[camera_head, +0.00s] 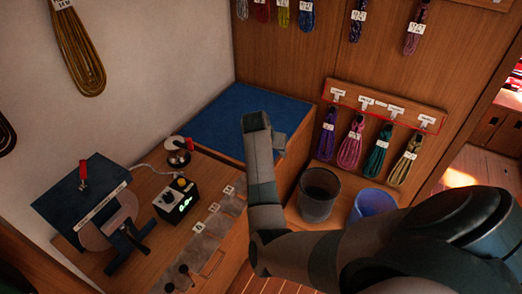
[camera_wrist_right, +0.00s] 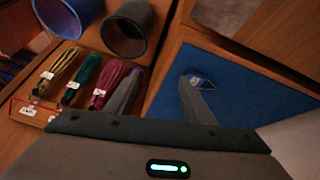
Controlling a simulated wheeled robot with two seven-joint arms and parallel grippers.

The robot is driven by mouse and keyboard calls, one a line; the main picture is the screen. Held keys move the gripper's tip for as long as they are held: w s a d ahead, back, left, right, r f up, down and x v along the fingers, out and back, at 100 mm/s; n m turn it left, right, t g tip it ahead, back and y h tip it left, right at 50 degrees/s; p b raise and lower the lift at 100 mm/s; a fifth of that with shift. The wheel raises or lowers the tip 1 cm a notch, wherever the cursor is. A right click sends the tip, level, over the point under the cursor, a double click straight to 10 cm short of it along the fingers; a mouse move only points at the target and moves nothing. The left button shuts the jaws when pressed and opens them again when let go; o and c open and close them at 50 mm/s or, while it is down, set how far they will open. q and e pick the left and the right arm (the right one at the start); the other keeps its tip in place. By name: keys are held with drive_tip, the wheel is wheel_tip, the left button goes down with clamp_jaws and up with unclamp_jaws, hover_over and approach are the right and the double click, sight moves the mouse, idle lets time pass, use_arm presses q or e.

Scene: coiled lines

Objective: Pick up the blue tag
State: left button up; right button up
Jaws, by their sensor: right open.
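My right gripper (camera_head: 267,134) is open over the near edge of a blue-topped surface (camera_head: 228,117), left of these coils, and holds nothing I can see. In the right wrist view, its grey finger (camera_wrist_right: 197,98) shows against the blue top (camera_wrist_right: 255,90); a small pale-edged shape at its tip is unclear. My left gripper is out of view.
A dark bin (camera_head: 319,193) and a blue bin (camera_head: 374,202) stand below the hanging coils. A black control box (camera_head: 177,200) and a blue-topped machine (camera_head: 85,190) sit on the wooden bench to the left. My right arm covers part of the bench.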

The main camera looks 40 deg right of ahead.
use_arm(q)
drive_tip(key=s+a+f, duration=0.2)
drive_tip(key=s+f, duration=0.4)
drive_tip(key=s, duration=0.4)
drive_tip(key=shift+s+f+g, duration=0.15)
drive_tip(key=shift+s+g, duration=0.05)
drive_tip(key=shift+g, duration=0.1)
use_arm(e)
drive_tip(key=w+a+r+m+y, duration=0.1)
drive_tip(key=w+a+r+m, duration=0.1)
drive_tip(key=w+r, duration=0.4)
drive_tip(key=w, duration=0.3)
drive_tip(key=shift+w+a+r, duration=0.2)
drive_tip(key=shift+w, duration=0.1)
